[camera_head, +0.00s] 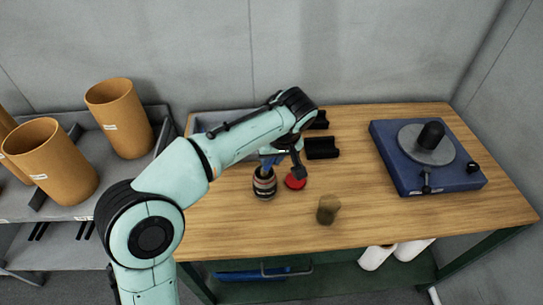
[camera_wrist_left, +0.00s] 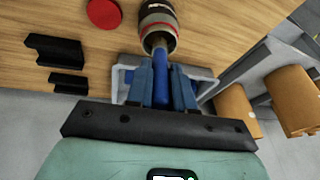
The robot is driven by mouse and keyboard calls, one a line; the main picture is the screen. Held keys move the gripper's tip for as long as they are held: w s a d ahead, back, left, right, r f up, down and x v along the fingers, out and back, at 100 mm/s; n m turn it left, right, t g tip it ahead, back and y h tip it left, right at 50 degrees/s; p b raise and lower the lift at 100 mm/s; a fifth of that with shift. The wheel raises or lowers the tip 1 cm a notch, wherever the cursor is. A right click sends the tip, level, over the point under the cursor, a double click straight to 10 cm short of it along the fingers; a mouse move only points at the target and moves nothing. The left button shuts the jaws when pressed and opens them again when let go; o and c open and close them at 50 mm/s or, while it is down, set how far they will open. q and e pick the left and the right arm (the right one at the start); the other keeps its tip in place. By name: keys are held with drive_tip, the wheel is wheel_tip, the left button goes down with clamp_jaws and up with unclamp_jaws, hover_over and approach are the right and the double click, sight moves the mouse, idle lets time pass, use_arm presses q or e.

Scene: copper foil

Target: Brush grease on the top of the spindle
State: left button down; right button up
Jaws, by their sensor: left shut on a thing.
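My left gripper (camera_head: 270,158) is shut on the blue handle of a brush (camera_wrist_left: 161,80). The brush points into an open, dark grease can with a pale label (camera_head: 264,185), which also shows in the left wrist view (camera_wrist_left: 158,30). The bristle end is hidden in the can. At the right of the table is a blue base (camera_head: 405,175) with a round grey plate (camera_head: 414,146). A black upright cylinder (camera_head: 432,135), apparently the spindle, stands on the plate. My right gripper is not in view.
A red lid (camera_head: 295,181) lies beside the can. Black brackets (camera_head: 322,148) lie behind it, and a short brownish cylinder (camera_head: 328,209) stands in front. A grey tray (camera_head: 205,122) is at the back left. Orange cylinders (camera_head: 121,117) stand on the left shelf.

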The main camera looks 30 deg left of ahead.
use_arm(q)
drive_tip(key=shift+f+b, duration=0.4)
drive_tip(key=shift+f, duration=0.35)
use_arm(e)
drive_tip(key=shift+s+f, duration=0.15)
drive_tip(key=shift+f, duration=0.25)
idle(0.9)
use_arm(q)
drive_tip(key=shift+r, duration=0.15)
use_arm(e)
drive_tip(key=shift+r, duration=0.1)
use_arm(q)
wheel_tip(320, 180, up, 3)
drive_tip(key=shift+f+p, duration=0.1)
drive_tip(key=shift+p, duration=1.05)
drive_tip(key=shift+r+p, duration=1.35)
drive_tip(key=shift+r, duration=0.75)
drive_tip(key=shift+f, duration=0.1)
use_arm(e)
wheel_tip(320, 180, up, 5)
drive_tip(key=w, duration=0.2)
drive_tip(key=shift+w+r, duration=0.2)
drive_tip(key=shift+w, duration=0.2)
